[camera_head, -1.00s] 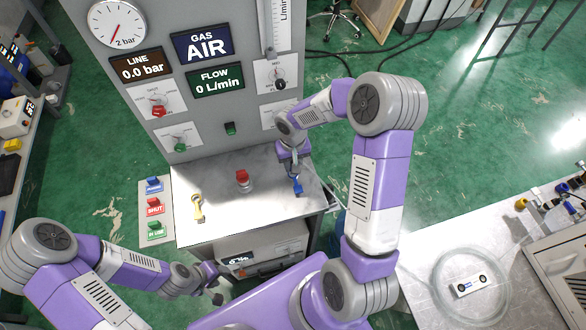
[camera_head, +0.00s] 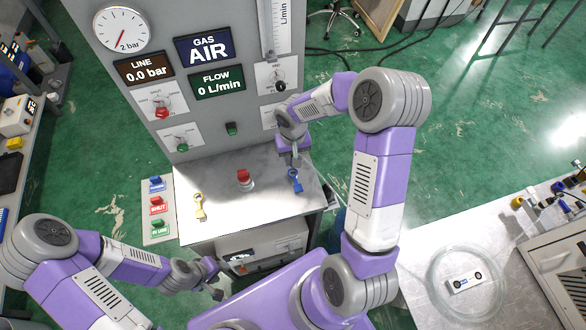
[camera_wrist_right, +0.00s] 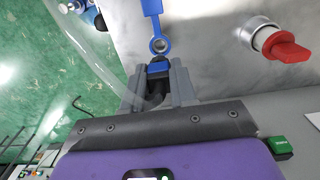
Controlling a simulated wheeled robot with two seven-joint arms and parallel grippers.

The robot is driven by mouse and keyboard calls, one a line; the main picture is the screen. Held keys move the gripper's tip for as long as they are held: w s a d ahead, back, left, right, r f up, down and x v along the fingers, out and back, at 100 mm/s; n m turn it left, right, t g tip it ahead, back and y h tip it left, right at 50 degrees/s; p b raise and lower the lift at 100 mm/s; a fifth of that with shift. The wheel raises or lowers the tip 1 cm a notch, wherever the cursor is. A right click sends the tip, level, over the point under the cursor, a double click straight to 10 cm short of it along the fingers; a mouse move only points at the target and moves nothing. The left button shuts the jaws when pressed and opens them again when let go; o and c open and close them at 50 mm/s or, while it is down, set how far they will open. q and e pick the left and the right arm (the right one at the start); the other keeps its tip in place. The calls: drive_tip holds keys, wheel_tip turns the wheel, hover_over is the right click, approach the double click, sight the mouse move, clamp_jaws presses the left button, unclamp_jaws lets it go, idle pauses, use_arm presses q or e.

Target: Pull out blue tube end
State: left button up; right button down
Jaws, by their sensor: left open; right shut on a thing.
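In the right wrist view, my right gripper (camera_wrist_right: 157,80) is shut on a small dark piece with a blue band, the blue tube end (camera_wrist_right: 158,68). A clear tube (camera_wrist_right: 101,65) curves in from the upper left to the fingers. Just beyond the fingertips is the ring of a blue tag (camera_wrist_right: 153,10). In the head view, this blue tag (camera_head: 296,182) lies on the steel counter, just below my right gripper (camera_head: 293,162). The held piece is too small to make out there. My left gripper (camera_head: 217,282) is open and empty in front of the cabinet.
A yellow tag (camera_head: 199,207) and a red knob (camera_head: 245,178) are on the steel counter (camera_head: 225,222). The gauge panel (camera_head: 215,120) stands behind. A coiled clear tube (camera_head: 437,291) lies on the right bench. Colored switches (camera_head: 157,206) stand left of the counter.

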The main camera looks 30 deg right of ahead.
drive_tip(key=shift+r+p, duration=0.95)
drive_tip(key=shift+r, duration=0.5)
